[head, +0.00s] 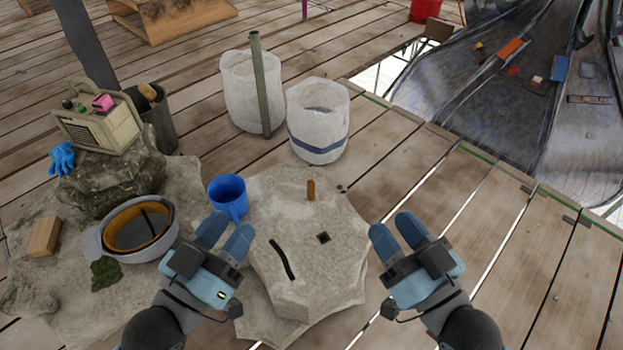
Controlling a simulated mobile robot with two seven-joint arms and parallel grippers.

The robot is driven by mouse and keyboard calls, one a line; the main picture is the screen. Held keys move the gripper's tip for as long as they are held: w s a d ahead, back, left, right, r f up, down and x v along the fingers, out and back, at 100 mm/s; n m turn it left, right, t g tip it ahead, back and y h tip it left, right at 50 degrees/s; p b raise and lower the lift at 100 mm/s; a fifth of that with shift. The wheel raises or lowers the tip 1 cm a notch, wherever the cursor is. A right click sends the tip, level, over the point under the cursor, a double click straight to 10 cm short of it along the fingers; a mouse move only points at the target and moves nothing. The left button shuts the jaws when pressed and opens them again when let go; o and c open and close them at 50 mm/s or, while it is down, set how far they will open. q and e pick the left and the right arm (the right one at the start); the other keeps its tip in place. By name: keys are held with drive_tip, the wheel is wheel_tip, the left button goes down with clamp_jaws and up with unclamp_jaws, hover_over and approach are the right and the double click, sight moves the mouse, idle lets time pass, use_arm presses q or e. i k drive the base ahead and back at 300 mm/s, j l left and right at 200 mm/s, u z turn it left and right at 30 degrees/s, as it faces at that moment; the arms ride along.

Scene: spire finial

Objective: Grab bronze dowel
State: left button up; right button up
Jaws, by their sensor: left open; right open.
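The bronze dowel (310,190) is a short, brownish-orange peg standing upright on the far part of the pale stone block (335,262). My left gripper (226,234) is open and empty at the block's left edge, left of and nearer than the dowel. My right gripper (397,232) is open and empty off the block's right side. Neither gripper touches the dowel.
A blue mug (229,197) stands close beyond my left gripper. An upturned helmet (137,228) lies to the left. Two white buckets (318,120) (245,95) and a greenish pole (261,85) stand behind the block. Wooden planks (480,235) to the right are clear, with an open gap beyond.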

sight(310, 184)
drive_tip(key=z, duration=1.1)
drive_tip(key=l+z, duration=0.25)
drive_tip(key=l, duration=0.15)
drive_tip(key=i+l+z, duration=0.25)
drive_tip(key=l, duration=0.15)
drive_tip(key=i+l+z, duration=0.1)
drive_tip(key=i+l, duration=0.7)
drive_tip(key=i, duration=0.15)
drive_tip(key=i+u, duration=0.85)
drive_tip(key=i+l+u, duration=0.2)
drive_tip(key=u, duration=0.2)
drive_tip(key=i+u, duration=0.15)
drive_tip(key=u, duration=0.25)
drive_tip(key=i+l+u, duration=0.1)
drive_tip(key=u, duration=0.3)
drive_tip(key=i+l+u, duration=0.1)
drive_tip(key=u, duration=0.3)
drive_tip(key=i+l+u, duration=0.1)
drive_tip(key=u, duration=0.3)
drive_tip(key=i+l+u, duration=0.15)
drive_tip(key=u, duration=0.35)
drive_tip(key=l+u, duration=0.25)
drive_tip(key=u, duration=0.25)
drive_tip(key=i+l+u, duration=0.1)
drive_tip(key=l+u, duration=0.15)
drive_tip(key=u, duration=0.25)
drive_tip(key=i+l+u, duration=0.65)
drive_tip(key=u, duration=0.2)
